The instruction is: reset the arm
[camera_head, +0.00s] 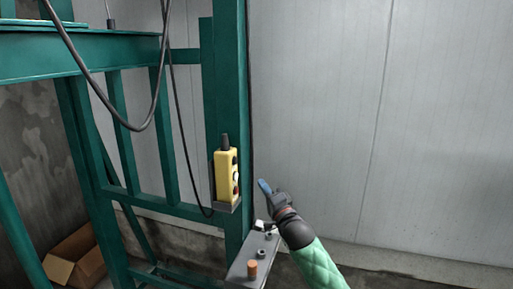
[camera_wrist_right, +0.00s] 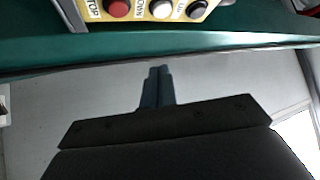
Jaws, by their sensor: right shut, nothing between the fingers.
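My right arm, in a green padded sleeve, comes in from the bottom right of the head view. My right gripper (camera_head: 264,187) is shut and empty, its blue fingertips pointing up and left. It is to the right of a yellow control box (camera_head: 226,177) on a green post and appears apart from it. In the right wrist view the closed fingers (camera_wrist_right: 157,72) point toward the green post, and the yellow box (camera_wrist_right: 140,8) with red, white and black buttons lies beyond at the top. "STOP" and "DOWN" labels show there. My left gripper is not in view.
A green steel frame (camera_head: 85,58) fills the left side, with a hanging black cable (camera_head: 128,126). A grey box (camera_head: 243,270) with an orange knob stands below my gripper. A cardboard box (camera_head: 78,258) lies at lower left. Clear space lies before the pale wall (camera_head: 440,130).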

